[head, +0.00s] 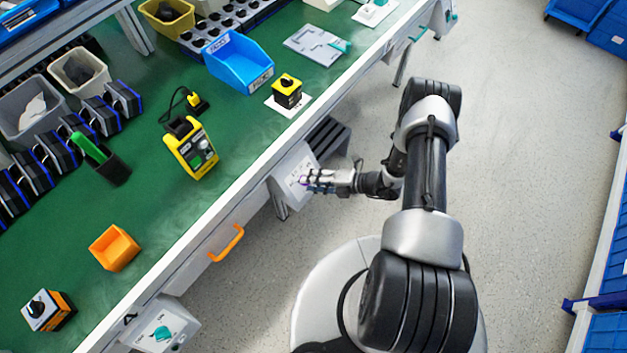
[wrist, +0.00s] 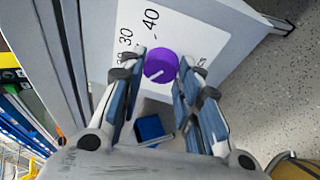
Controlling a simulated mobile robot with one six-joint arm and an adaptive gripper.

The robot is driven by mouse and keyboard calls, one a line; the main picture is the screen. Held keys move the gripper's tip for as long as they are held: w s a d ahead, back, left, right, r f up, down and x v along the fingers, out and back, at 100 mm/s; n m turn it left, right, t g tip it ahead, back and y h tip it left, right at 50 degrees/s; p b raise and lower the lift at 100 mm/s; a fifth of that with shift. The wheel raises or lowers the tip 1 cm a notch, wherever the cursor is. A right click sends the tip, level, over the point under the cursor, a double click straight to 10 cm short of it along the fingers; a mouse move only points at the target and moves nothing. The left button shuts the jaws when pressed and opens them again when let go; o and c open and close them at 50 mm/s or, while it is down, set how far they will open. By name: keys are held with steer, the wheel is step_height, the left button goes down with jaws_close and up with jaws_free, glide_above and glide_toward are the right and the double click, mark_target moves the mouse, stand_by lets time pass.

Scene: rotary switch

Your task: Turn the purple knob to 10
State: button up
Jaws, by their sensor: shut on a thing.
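The purple knob (wrist: 161,62) sits on a white dial plate (wrist: 197,35) in the wrist view. The numbers 30 and 40 show on the plate, at the upper left of the knob; other numbers are hidden. A pale pointer line shows on the knob's face, but I cannot tell which number it marks. My gripper (wrist: 162,72) is shut on the knob, with one finger at each side. In the head view, my gripper (head: 312,184) is at the grey box with the white dial plate (head: 290,172) on the bench's front; the knob is mostly hidden there by the fingers.
The green bench (head: 180,230) runs along the left, with a white front edge. An orange drawer handle (head: 227,244) and another switch box with a teal knob (head: 162,333) stick out from its front. A black-and-yellow switch (head: 287,91) stands on top.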

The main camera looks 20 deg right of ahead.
steer(key=o, duration=1.1)
steer(key=shift+c, duration=0.2)
steer(key=v, duration=1.2)
